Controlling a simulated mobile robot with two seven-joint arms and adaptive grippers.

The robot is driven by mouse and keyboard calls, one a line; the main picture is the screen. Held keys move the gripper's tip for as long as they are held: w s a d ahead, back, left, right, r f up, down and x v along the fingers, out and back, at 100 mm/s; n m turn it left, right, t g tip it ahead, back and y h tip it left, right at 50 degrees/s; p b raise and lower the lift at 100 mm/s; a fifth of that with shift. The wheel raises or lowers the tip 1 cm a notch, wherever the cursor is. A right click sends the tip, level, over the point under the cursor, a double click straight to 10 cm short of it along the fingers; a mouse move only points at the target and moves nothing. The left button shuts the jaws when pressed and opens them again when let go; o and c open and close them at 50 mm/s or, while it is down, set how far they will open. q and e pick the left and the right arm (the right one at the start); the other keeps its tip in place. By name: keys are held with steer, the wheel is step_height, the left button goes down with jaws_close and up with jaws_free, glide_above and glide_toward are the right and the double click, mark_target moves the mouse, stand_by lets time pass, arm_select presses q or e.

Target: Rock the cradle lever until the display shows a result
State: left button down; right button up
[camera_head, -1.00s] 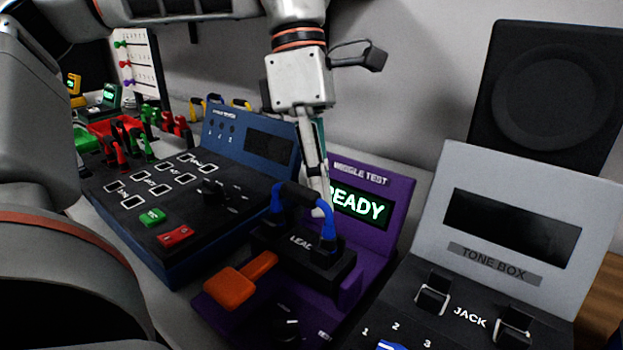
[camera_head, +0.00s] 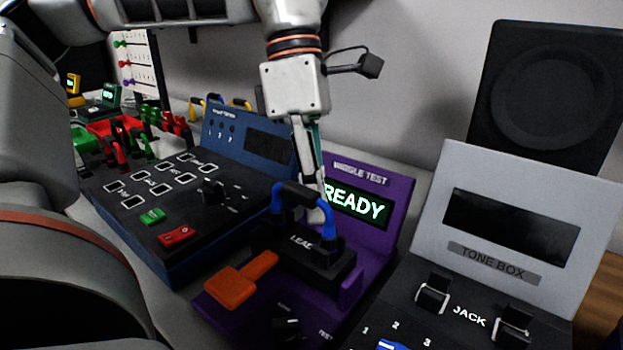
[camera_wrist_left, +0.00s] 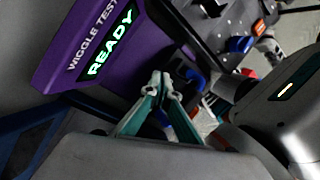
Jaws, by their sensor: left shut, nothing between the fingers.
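The purple wiggle test box (camera_head: 390,190) stands in the middle of the head view. Its display (camera_head: 355,206) reads READY in green, and it also shows in the left wrist view (camera_wrist_left: 111,43). The black cradle (camera_head: 315,262), marked LEAD, holds a blue-ended lead (camera_head: 328,230) with a black middle. An orange lever (camera_head: 240,282) sticks out at the cradle's front left. My left gripper (camera_head: 316,215) is shut and empty, its tips down behind the lead at the cradle; I cannot tell whether they touch it. It also shows in the left wrist view (camera_wrist_left: 162,80). My right gripper is not in view.
A blue tester box (camera_head: 175,258) with green and red buttons stands left of the purple box. The grey tone box (camera_head: 530,215) stands to the right, with a black speaker (camera_head: 545,95) behind it. Red trays with clips (camera_head: 115,130) lie at the far left.

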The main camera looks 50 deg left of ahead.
arm_select(q)
steer(key=shift+s, duration=0.1)
stand_by(0.8)
steer(key=shift+w+a+r, duration=0.15)
steer(key=shift+w+r, duration=0.5)
steer(key=shift+w, duration=0.2)
steer(key=shift+w+a+r, duration=0.25)
steer(key=shift+w+r, duration=0.55)
steer(key=shift+w, duration=0.15)
steer(key=shift+w+a+r, duration=0.2)
steer(key=shift+w+r, duration=0.55)
steer(key=shift+w, duration=0.2)
